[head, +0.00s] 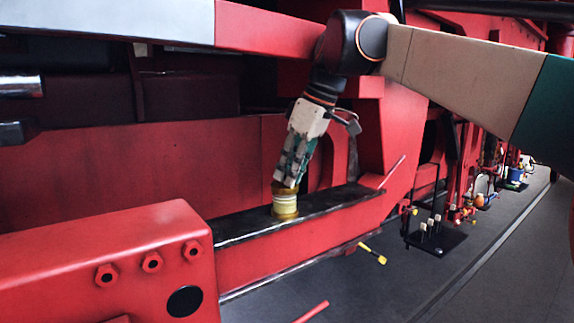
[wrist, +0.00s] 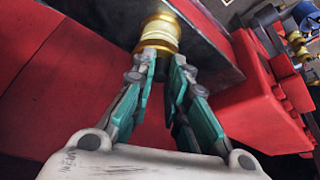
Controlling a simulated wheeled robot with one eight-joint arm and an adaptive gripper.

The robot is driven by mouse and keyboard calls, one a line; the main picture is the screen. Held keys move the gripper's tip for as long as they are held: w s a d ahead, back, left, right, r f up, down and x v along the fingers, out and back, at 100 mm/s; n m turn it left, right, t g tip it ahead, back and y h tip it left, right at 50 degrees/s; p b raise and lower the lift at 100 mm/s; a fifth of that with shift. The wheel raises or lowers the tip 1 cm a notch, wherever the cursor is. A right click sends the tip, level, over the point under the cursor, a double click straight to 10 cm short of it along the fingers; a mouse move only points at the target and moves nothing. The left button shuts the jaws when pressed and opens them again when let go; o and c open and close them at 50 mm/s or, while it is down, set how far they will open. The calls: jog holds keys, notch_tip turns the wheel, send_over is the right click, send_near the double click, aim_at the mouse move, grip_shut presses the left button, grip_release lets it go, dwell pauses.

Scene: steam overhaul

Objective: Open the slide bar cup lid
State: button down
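The slide bar cup (head: 285,208) is a small brass-coloured cup with a pale band round its middle. It stands upright on the dark slide bar (head: 335,202). In the wrist view the cup (wrist: 158,32) shows just beyond my fingertips. My gripper (head: 289,184) comes down from above, slightly tilted, with its tips at the cup's brass top. In the wrist view my gripper (wrist: 163,58) has its two fingers apart, with a gap between the tips. Whether the tips touch the lid is unclear. The lid's top is largely hidden by the fingers, and no raised lid shows.
A red block with bolts (head: 110,265) stands at the front left. A red frame wall (head: 190,160) runs behind the bar. A yellow-tipped rod (head: 372,253) sticks out below right. A dark stand with pale pegs (head: 436,238) is on the floor, with open floor further right.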

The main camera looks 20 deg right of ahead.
aim_at(282, 184)
jog(key=shift+w+r, duration=0.1)
jog(key=shift+w+a+r+g+h, duration=0.15)
jog(key=shift+w+r+g+h, duration=0.15)
jog(key=shift+g, duration=0.4)
jog(key=shift+w+a+r+g+h, duration=0.1)
jog(key=shift+w+r+g+h, duration=0.15)
jog(key=shift+g, duration=0.45)
jog(key=shift+w+a+r+g+h, duration=0.1)
jog(key=shift+w+r+g+h, duration=0.25)
jog(key=shift+g, duration=0.3)
jog(key=shift+w+a+g+h, duration=0.1)
jog(key=shift+w+g, duration=0.3)
jog(key=shift+g, duration=0.25)
jog(key=shift+m, duration=0.3)
jog(key=c, duration=1.6)
grip_release()
jog(key=shift+o, duration=0.2)
